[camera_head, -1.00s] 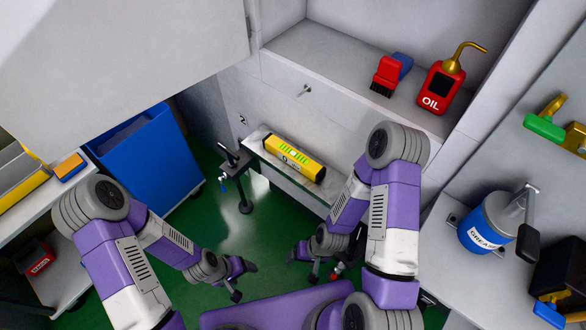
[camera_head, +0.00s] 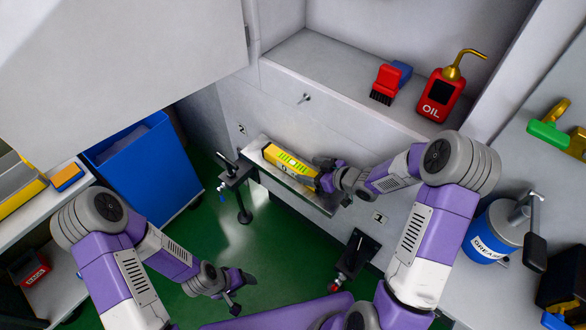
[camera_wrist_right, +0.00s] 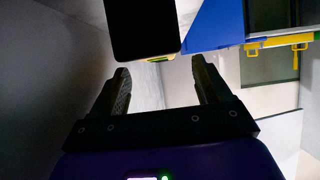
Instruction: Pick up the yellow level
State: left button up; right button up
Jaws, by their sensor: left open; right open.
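The yellow level (camera_head: 283,159) lies on a narrow grey ledge (camera_head: 318,205) in the middle of the head view. My right gripper (camera_head: 322,170) is at the level's right end, overlapping it in the picture; contact is unclear. In the right wrist view, its two fingers (camera_wrist_right: 163,78) are apart with nothing between them. A black block with a thin yellow edge (camera_wrist_right: 142,30), seemingly the level's end, is just ahead of the fingertips. My left gripper (camera_head: 242,290) is open and empty over the green floor, well away from the level.
A black stand (camera_head: 235,175) stands at the ledge's left end. A red-and-blue brush (camera_head: 388,82) and a red oil can (camera_head: 440,95) sit on the shelf above. A blue bin (camera_head: 140,170) is at the left. A blue grease can (camera_head: 492,235) stands on the right bench.

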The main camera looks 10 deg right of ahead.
aim_at(296, 165)
jog(key=b+x, duration=0.2)
jog(key=x, duration=0.4)
jog(key=shift+w+r, duration=0.1)
jog(key=shift+w, duration=0.15)
jog(key=shift+c, duration=0.4)
jog(key=c, duration=1.2)
jog(key=shift+r, duration=0.1)
jog(key=shift+c, duration=0.7)
jog(key=shift+a+r, duration=0.1)
